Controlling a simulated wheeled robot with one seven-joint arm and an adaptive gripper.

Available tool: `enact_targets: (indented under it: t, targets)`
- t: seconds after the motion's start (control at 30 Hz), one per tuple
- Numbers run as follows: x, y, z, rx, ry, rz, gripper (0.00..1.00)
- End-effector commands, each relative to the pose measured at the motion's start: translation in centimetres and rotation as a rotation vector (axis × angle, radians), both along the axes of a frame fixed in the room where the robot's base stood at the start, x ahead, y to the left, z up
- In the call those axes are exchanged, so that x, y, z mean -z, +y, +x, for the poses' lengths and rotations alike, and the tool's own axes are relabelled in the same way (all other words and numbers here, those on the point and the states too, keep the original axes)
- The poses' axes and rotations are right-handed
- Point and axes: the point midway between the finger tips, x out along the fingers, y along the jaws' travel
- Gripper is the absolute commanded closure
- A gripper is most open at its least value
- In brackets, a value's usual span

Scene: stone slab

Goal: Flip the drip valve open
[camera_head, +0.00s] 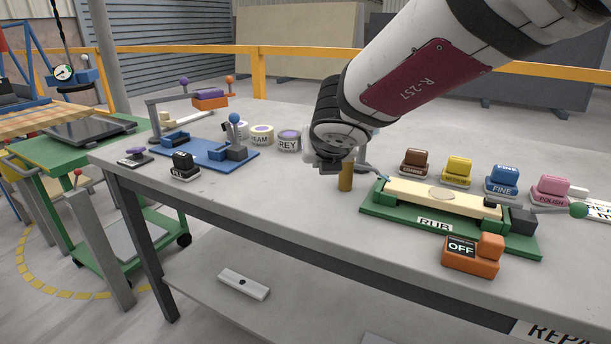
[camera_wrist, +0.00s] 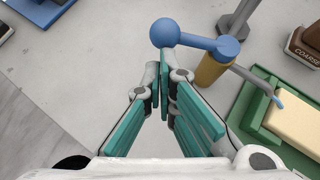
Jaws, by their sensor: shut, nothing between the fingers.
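The drip valve has a brass post (camera_head: 346,178) standing on the slab at the left end of the green rubbing station. In the wrist view, its blue lever with a ball knob (camera_wrist: 164,32) points left from the top of the brass post (camera_wrist: 210,70). A thin grey spout with a blue tip (camera_wrist: 262,85) reaches right over the green base. My gripper (camera_wrist: 168,78) is shut and empty, its fingertips just below the ball knob in the picture; I cannot tell if they touch. In the head view my wrist hides the lever, and the fingers are not clearly seen.
The green base (camera_head: 400,217) carries a cream stone piece (camera_head: 410,196). Several coloured blocks, including a brown one (camera_head: 416,162), stand behind it. An orange OFF switch (camera_head: 470,257) is in front. A blue fixture (camera_head: 200,151) and labelled tins (camera_head: 288,140) are left.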

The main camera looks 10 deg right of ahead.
Motion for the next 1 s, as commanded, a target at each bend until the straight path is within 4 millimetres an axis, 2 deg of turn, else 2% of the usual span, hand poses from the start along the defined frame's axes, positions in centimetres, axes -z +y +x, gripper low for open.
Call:
enact_targets:
  t: [0.1,0.37,0.8,1.0]
  targets:
    - [0.1,0.5,0.7,0.062,-0.001,0.0,1.0]
    - [-0.1,0.3,0.7,0.063,-0.001,0.0,1.0]
    - [-0.1,-1.2,0.8,0.063,0.0,-0.001,1.0]
    - [0.0,-1.3,0.9,0.062,0.0,-0.002,1.0]
